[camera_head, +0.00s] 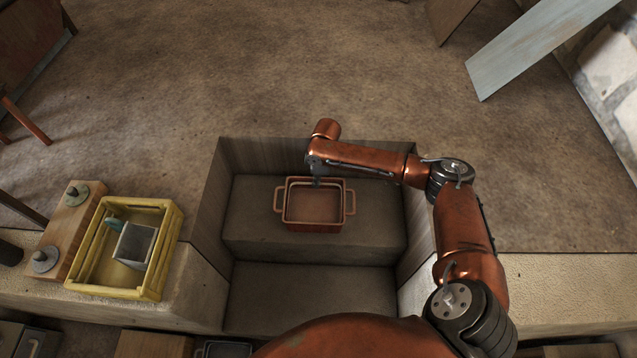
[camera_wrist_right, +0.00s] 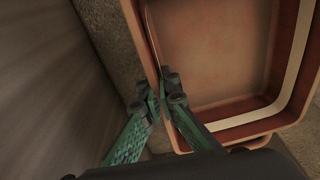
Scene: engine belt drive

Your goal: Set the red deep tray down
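The red deep tray (camera_head: 313,227) has two side handles and is empty. It is level at the upper grey step inside the wood-sided recess; I cannot tell whether it rests on the step or hangs just above it. My right gripper (camera_head: 317,181) is at the tray's far wall. In the right wrist view, the fingers (camera_wrist_right: 162,92) of that gripper are close together on either side of the tray's wall (camera_wrist_right: 157,40), pinching it. The tray's near side is out of that view. My left gripper is not in view.
A yellow crate (camera_head: 167,253) with a grey box (camera_head: 134,245) in it stands left of the recess. Beside it is a wooden block (camera_head: 62,236) with two metal pegs. The lower grey step (camera_head: 310,295) in front of the tray is bare. Recess walls (camera_head: 215,205) flank the tray.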

